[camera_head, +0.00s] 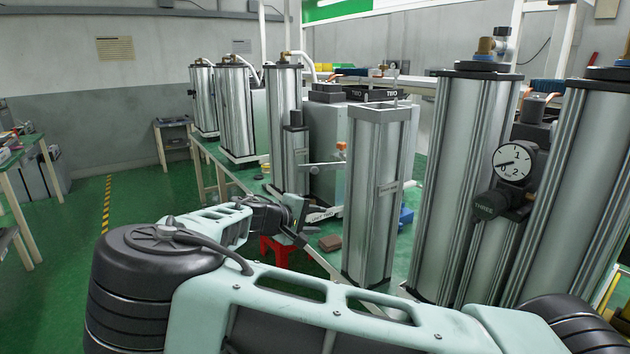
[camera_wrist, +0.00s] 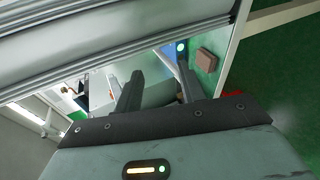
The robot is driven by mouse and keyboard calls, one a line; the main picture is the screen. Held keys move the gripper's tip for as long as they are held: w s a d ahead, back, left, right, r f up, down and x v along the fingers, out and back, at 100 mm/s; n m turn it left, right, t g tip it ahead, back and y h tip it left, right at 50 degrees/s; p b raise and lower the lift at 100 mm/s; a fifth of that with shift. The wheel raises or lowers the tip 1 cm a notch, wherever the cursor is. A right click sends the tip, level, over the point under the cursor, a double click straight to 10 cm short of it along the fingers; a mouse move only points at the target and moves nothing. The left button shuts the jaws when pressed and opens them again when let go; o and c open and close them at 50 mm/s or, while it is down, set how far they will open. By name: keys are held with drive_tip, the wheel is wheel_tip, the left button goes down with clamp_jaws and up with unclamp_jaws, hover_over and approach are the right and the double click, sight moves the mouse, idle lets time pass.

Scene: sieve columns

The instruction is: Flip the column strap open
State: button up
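A tall silver square column (camera_head: 372,200) with an open grey top frame stands at the middle right, and a dark "TWO" plate shows behind its top. A metal column also fills the upper left of the wrist view (camera_wrist: 100,40). A thin bar with an orange piece (camera_head: 341,152) reaches toward the column's left side; I cannot tell whether this is the strap. My gripper (camera_head: 302,221) is low, left of the column. In the wrist view my gripper (camera_wrist: 158,80) has its two fingers apart, with a pale rounded surface visible between them and no clear grip.
A column with a round dial gauge (camera_head: 512,161) stands close at the right. More silver columns (camera_head: 236,108) stand at the back left on a green bench. A brown block (camera_head: 330,242) lies near my gripper; it shows in the wrist view (camera_wrist: 207,60). Open green floor lies left.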

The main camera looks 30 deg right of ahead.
sight(315, 171)
drive_tip(key=w+a+r+n+t+h+b, duration=0.1)
drive_tip(key=w+a+r+n+t+h, duration=0.15)
drive_tip(key=w+a+r+t, duration=0.35)
drive_tip(key=shift+g+h, duration=0.35)
drive_tip(key=shift+g, duration=0.25)
drive_tip(key=p+x, duration=0.1)
drive_tip(key=x, duration=0.4)
drive_tip(key=p+x, duration=0.1)
drive_tip(key=x, duration=0.4)
drive_tip(key=r+p+x, duration=0.1)
drive_tip(key=x, duration=0.5)
drive_tip(key=shift+w+r+p, duration=0.1)
drive_tip(key=shift+w+p, duration=0.25)
drive_tip(key=shift+p, duration=0.05)
clamp_jaws()
drive_tip(key=shift+s, duration=0.15)
